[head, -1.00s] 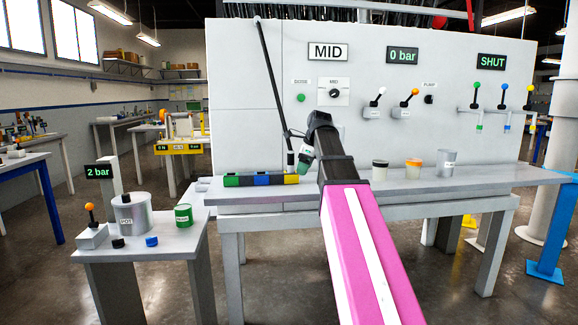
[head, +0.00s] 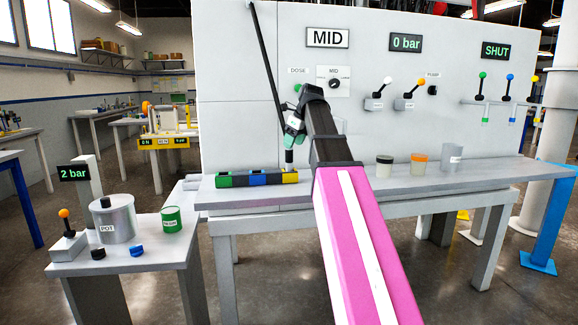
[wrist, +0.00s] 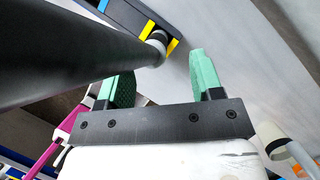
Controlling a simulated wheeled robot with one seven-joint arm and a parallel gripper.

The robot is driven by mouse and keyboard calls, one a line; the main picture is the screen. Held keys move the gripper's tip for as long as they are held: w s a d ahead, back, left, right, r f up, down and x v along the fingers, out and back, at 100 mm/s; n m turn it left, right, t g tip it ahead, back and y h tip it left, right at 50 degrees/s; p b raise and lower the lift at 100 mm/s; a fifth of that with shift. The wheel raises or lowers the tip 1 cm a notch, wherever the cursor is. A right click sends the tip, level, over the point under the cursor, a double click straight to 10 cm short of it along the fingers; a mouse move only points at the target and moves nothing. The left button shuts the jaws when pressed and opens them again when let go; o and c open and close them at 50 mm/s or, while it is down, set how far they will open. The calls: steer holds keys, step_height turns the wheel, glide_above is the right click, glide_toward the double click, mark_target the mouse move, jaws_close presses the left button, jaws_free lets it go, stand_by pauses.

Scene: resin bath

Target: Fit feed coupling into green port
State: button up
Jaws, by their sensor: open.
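The feed coupling (head: 289,157) is the pale and dark end of a black hose (head: 268,80), hanging steeply beside the wall. Its tip is at the yellow end of the port block; I cannot tell whether it touches. In the wrist view the hose (wrist: 70,48) fills the upper left and its pale end (wrist: 157,40) shows beyond my fingers. The green port (head: 224,181) is at the block's left end; its opening is not clear. My gripper (head: 294,128) is open, with green fingers, close to the hose just above the coupling. Its fingers also show in the wrist view (wrist: 162,78).
The port block (head: 257,180) also has blue and yellow sections and lies on the grey bench (head: 340,186). Several cups, including an orange-rimmed one (head: 419,162), stand to the right. A side table (head: 150,262) holds a pot (head: 117,220) and a green tin (head: 172,219).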

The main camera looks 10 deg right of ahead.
mark_target(287, 153)
steer(key=shift+a+x, duration=0.2)
steer(key=shift+x, duration=1.15)
steer(key=shift+a+x, duration=0.15)
steer(key=shift+x, duration=1.2)
steer(key=shift+s+r, duration=0.1)
steer(key=shift+s, duration=0.05)
steer(key=shift+c, duration=0.2)
steer(key=c, duration=1)
